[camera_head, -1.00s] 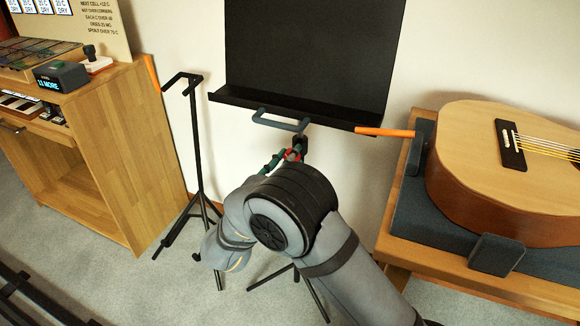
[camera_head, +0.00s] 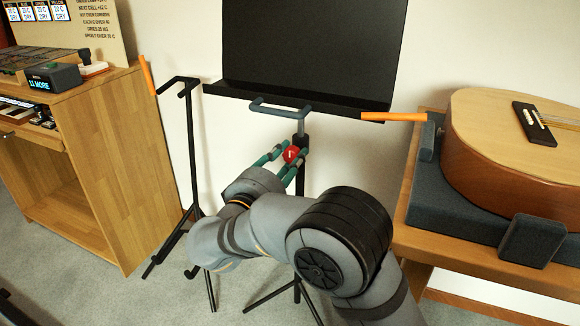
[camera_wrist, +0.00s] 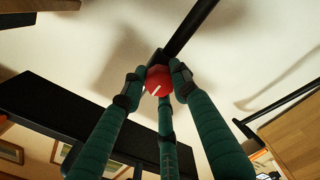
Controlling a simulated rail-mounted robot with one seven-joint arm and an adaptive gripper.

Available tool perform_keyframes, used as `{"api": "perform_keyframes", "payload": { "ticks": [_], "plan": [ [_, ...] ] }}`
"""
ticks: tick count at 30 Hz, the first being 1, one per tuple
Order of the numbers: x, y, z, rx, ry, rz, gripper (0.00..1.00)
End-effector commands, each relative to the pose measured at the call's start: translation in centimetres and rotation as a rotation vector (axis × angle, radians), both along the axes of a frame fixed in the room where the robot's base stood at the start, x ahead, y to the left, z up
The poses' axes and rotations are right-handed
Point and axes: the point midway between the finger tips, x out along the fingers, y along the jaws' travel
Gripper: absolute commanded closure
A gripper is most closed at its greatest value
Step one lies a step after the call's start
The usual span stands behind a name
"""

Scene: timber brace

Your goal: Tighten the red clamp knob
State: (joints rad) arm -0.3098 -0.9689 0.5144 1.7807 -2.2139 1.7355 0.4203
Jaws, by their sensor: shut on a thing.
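The red clamp knob (camera_head: 291,154) sits on the post of the black music stand (camera_head: 300,205), below the desk of the stand. In the wrist view the knob (camera_wrist: 158,80) is round with a white line that slants across its face. My gripper (camera_head: 283,156) has green fingers and reaches the knob from the lower left. In the wrist view its dark fingertips (camera_wrist: 157,84) are shut around the knob, with fingers on both sides and one below. The fingers partly cover the knob's edges.
A thin black stand (camera_head: 192,140) and wooden cabinet (camera_head: 115,150) are left. A guitar (camera_head: 500,150) lies on a padded bench right.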

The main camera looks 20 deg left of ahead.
Motion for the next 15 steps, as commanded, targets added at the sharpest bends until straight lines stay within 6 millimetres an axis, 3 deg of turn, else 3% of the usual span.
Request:
{"api": "perform_keyframes", "payload": {
  "ticks": [1, 15],
  "plan": [
    [-0.12, 0.66, -0.02, 0.012, -0.007, 0.019, 0.98],
    [-0.15, 0.77, 0.42, 0.056, -0.014, 0.022, 0.98]
  ]
}}
